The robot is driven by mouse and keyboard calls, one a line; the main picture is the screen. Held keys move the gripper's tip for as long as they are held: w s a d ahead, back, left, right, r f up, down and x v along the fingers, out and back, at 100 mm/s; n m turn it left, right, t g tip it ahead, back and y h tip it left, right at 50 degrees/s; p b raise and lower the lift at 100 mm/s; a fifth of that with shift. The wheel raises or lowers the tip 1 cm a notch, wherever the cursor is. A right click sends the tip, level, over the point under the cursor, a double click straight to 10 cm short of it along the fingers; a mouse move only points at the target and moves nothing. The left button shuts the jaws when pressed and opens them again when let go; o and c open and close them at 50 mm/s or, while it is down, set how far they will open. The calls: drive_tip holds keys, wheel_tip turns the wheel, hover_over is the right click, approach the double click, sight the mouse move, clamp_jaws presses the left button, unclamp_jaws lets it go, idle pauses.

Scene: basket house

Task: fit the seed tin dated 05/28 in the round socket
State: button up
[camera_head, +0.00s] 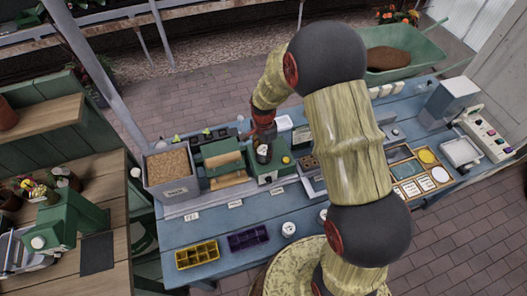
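My gripper (263,147) points down over the green device (270,174) with a yellow button, in the middle of the blue bench. A small dark piece with a pale patch shows at its tip; I cannot tell whether it is a held tin or part of the gripper. Two small round tins with white tops stand near the bench's front edge: one left (289,229), one right (323,215), partly beside my arm. No date is readable on either. I cannot make out the round socket; the gripper and arm cover part of the device and bench.
A grey bin of grain (170,195) and a green device with a tan roller (224,165) stand left. Yellow (197,254) and purple (248,238) trays lie in front. A framed board of cards (415,172) and a grey machine (448,101) stand right.

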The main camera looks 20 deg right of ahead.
drive_tip(key=o, duration=0.5)
drive_tip(key=shift+o, duration=0.8)
drive_tip(key=o, duration=0.3)
drive_tip(key=shift+o, duration=0.2)
drive_tip(key=shift+r+p, duration=2.4)
drive_tip(key=shift+r, duration=1.6)
